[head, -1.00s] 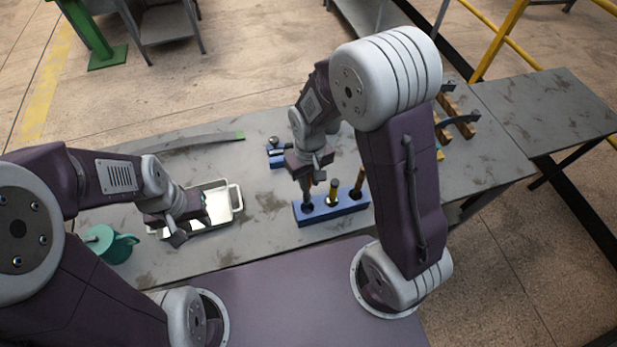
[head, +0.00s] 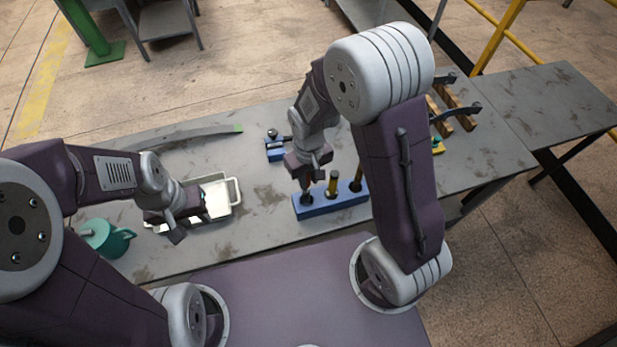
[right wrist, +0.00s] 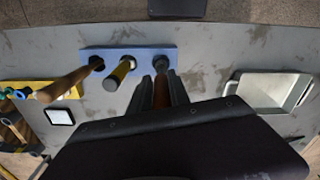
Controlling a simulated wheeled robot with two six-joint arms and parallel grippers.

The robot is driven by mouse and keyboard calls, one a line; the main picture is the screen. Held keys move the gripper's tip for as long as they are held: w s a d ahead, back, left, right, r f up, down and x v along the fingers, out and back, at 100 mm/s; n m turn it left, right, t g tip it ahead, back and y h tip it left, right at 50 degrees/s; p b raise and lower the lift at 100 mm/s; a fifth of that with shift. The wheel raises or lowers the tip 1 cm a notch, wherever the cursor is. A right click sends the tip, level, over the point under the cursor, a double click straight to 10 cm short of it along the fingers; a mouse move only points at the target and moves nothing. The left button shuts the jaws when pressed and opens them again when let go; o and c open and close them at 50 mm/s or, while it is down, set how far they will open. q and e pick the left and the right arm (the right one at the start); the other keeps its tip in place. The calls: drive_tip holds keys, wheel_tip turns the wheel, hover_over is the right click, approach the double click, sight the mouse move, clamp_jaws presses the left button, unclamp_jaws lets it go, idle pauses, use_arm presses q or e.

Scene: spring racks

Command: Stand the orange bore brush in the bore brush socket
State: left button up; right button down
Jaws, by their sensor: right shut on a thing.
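My right gripper (head: 308,180) is shut on the orange bore brush, whose rusty-orange handle (right wrist: 161,92) shows between the fingers in the right wrist view. The brush points down at the left end socket of the blue rack (head: 338,204), which is the right end of the rack (right wrist: 140,52) in the wrist view. Its lower end is at the socket mouth; how deep it sits is hidden. A yellow-handled tool (head: 332,184) stands in the middle socket and a brown-handled tool (head: 357,173) in the far one. My left gripper (head: 176,226) is over the tray; its jaws are unclear.
A pale metal tray (head: 236,192) and a teal pot (head: 108,241) are on the left of the grey table. A small blue block (head: 275,152) stands behind the rack. Wooden pieces with dark handles (head: 458,112) lie at right. Bare tabletop lies between tray and rack.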

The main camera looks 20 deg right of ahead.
sight(309, 195)
drive_tip(key=shift+f+b, duration=1.45)
drive_tip(key=shift+f, duration=0.65)
drive_tip(key=shift+f+b, duration=1.05)
drive_tip(key=shift+f, duration=0.25)
drive_tip(key=c, duration=1.1)
unclamp_jaws()
drive_tip(key=shift+c, duration=0.2)
drive_tip(key=shift+r, duration=0.1)
